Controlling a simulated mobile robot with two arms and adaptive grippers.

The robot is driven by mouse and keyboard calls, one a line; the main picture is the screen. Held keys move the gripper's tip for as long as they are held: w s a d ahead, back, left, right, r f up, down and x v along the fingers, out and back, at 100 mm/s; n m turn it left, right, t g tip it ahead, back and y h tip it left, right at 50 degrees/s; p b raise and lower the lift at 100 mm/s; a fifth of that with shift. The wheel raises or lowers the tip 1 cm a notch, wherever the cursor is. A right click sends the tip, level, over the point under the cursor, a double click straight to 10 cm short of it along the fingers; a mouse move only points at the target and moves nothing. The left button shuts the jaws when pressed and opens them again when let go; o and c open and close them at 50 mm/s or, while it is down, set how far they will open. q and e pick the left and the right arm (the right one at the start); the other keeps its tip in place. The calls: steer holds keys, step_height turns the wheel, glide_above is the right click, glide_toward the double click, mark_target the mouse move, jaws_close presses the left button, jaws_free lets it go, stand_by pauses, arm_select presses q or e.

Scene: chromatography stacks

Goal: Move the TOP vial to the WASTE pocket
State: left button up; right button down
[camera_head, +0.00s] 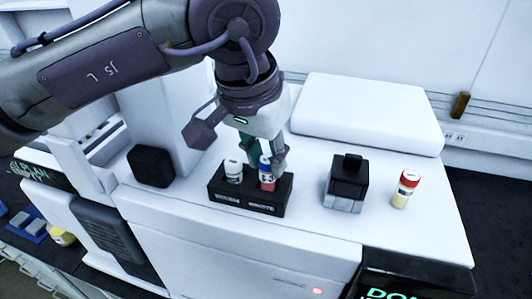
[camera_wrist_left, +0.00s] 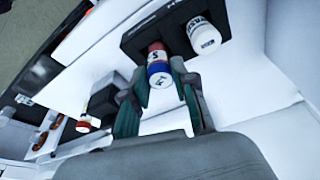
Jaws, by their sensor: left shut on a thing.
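A black two-pocket rack (camera_head: 232,198) stands on the white instrument top, with a label in front of each pocket; the lettering is too small to read surely. My left gripper (camera_head: 266,160) is shut on this vial from above. A white vial (camera_head: 233,171) stands in the left pocket, also seen in the wrist view (camera_wrist_left: 204,36).
A vial with a red cap and yellow band (camera_head: 405,188) stands at the right of the top. A black-and-grey block (camera_head: 346,183) stands between it and the rack. A black cube (camera_head: 151,166) is at the left. A raised white lid (camera_head: 370,107) lies behind.

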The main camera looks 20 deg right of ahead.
arm_select(q)
steer(key=shift+f, duration=0.1)
steer(key=shift+f+b, duration=0.6)
steer(key=shift+b, duration=0.05)
steer(key=o, duration=1.4)
steer(key=shift+r, duration=0.15)
steer(key=shift+r+p, duration=2.55)
steer(key=shift+r, duration=0.9)
